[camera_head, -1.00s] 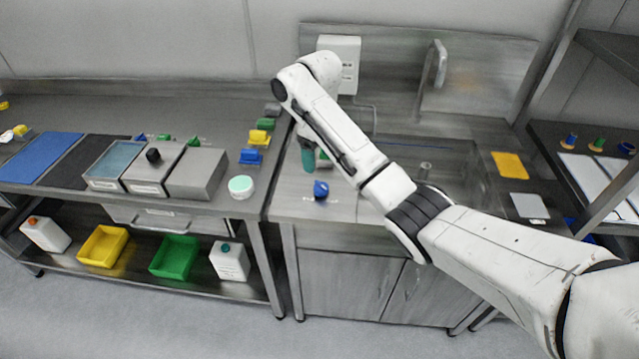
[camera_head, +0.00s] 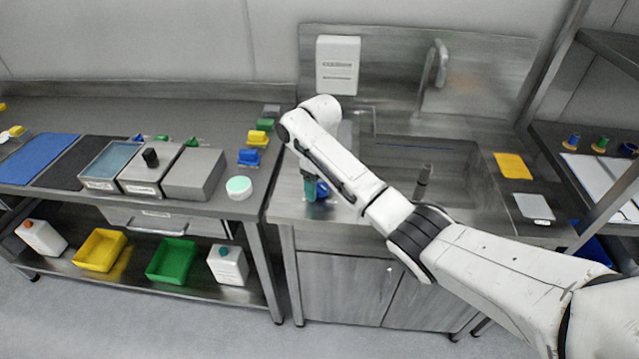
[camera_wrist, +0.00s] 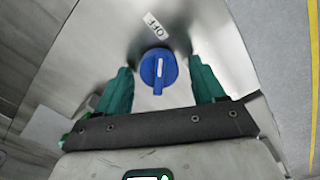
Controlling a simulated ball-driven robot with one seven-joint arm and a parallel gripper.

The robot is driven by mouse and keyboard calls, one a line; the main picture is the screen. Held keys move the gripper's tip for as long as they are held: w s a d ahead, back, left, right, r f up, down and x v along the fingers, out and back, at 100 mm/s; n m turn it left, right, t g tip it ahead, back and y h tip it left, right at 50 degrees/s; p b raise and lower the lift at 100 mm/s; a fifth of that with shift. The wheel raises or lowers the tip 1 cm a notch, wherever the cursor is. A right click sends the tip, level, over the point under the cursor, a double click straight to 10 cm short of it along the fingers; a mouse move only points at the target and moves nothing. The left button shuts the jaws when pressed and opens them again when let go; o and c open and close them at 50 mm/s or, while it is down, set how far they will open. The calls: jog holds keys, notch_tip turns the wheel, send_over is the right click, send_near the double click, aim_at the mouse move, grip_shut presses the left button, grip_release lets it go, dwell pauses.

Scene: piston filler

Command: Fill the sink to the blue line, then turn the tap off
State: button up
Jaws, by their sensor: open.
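The blue tap knob (camera_wrist: 158,68) sits on the steel counter front in the wrist view, with an OFF label (camera_wrist: 153,24) beyond it. Its white mark points toward my gripper, away from the label. My gripper (camera_wrist: 160,75) is open, its green fingers on either side of the knob; contact cannot be told. In the head view my gripper (camera_head: 309,186) partly hides the knob (camera_head: 322,189). The sink basin (camera_head: 455,165) lies behind my arm, with the blue line (camera_head: 410,146) on its back wall. The spout (camera_head: 435,68) rises behind it. I cannot make out the water level.
A grey upright post (camera_head: 424,176) stands in the basin. A yellow sheet (camera_head: 511,166) and a grey plate (camera_head: 533,206) lie right of it. The left bench holds grey boxes (camera_head: 195,175) and a round mint-lidded tub (camera_head: 239,186).

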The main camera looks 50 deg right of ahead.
jog(key=shift+c, duration=0.2)
jog(key=c, duration=1)
jog(key=shift+m+p, duration=0.3)
jog(key=shift+p, duration=0.05)
jog(key=m+p, duration=0.2)
jog(key=shift+r+m, duration=0.15)
jog(key=shift+m, duration=0.25)
jog(key=m+p, duration=0.3)
jog(key=m, duration=0.2)
jog(key=m+p, duration=0.1)
jog(key=m, duration=0.4)
jog(key=shift+d, duration=0.15)
jog(key=shift+s+m, duration=0.15)
jog(key=shift+m, duration=2.05)
